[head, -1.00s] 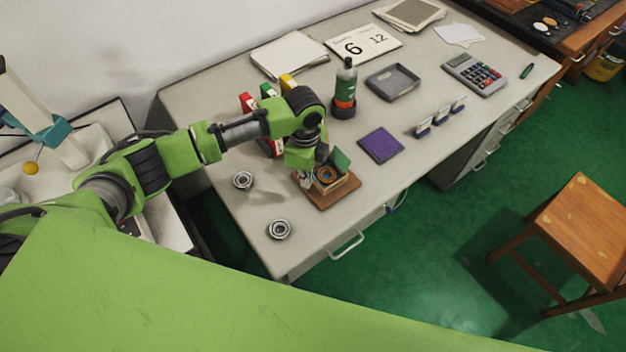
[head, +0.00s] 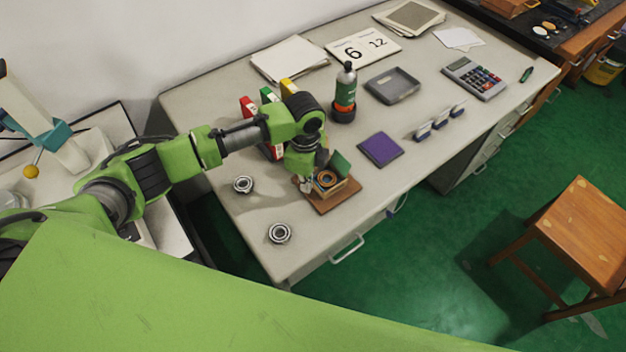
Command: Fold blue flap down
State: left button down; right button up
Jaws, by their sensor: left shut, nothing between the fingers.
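A small open box (head: 330,193) sits on a brown board (head: 345,200) near the desk's front edge. A brownish ring (head: 326,179) lies inside it. A green flap (head: 341,163) stands up at the box's far right side. I cannot make out a blue flap; the left side of the box is partly covered by my arm. My left gripper (head: 307,186) is shut and empty, pointing down at the box's left side. Whether it touches the box is too small to tell. My right gripper is not in view.
Two metal bearing rings (head: 243,184) lie loose left of the board, one nearer the front edge (head: 279,232). Red, green and yellow binders (head: 288,87) stand behind my arm. A bottle (head: 345,92) and a purple pad (head: 380,149) are to the right. Desk between is clear.

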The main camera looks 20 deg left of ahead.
pick_arm(q)
jog(key=shift+f, duration=0.15)
dwell(0.3)
jog(key=shift+f+b, duration=0.45)
jog(key=shift+f, duration=0.45)
jog(key=shift+w+d+b, duration=0.5)
jog(key=shift+w+d, duration=0.15)
jog(key=shift+w, duration=0.2)
jog(key=shift+w+d+b, duration=0.5)
jog(key=shift+w+d, duration=0.15)
jog(key=shift+w, duration=0.15)
jog(key=shift+w+d+b, duration=0.95)
jog(key=shift+w+d, duration=0.05)
jog(key=shift+w, duration=0.3)
jog(key=shift+f, duration=0.45)
notch_tip(320, 180, up, 8)
jog(key=p, duration=0.7)
jog(key=shift+p, duration=0.3)
